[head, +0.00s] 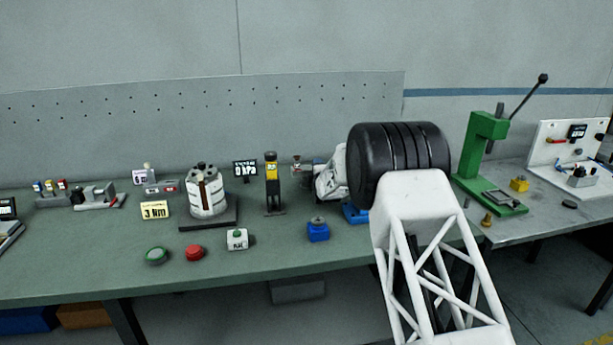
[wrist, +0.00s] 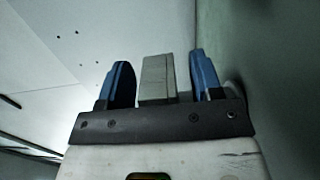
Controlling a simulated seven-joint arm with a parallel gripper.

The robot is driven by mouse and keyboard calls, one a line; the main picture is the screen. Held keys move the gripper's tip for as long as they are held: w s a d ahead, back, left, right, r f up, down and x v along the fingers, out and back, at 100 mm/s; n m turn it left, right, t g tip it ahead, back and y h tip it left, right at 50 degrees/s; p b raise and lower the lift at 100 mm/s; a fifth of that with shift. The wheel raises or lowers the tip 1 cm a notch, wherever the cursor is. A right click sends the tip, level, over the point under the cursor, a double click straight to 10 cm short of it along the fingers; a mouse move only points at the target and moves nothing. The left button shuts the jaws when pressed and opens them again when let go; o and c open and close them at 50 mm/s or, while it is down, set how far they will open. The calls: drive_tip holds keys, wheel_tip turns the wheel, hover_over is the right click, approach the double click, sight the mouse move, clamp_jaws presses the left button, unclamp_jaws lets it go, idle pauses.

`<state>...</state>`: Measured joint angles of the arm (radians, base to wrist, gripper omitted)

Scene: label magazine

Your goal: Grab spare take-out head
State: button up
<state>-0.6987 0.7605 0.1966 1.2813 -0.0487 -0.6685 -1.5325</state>
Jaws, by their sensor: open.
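I cannot tell for certain which thing is the spare take-out head. A small stand with a reddish-brown top (head: 297,159) is just left of my white wrist parts in the head view, partly hidden. A blue block with a dark knob (head: 318,230) sits near the bench's front edge. In the wrist view my gripper (wrist: 161,68) is open, its two blue fingers apart. A grey block (wrist: 155,80) shows between them; I cannot tell whether it touches either finger. In the head view my black arm joint hides much of the gripper area.
On the green bench (head: 75,265) stand a white drum with dark bands (head: 207,193), a yellow-and-black post (head: 271,180), a green button (head: 156,255) and a red button (head: 194,252). A green lever press (head: 483,150) stands right. A pegboard (head: 200,110) runs behind.

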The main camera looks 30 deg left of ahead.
idle(0.4)
clamp_jaws()
drive_tip(key=shift+r, duration=0.1)
wheel_tip(320, 180, up, 10)
idle(0.9)
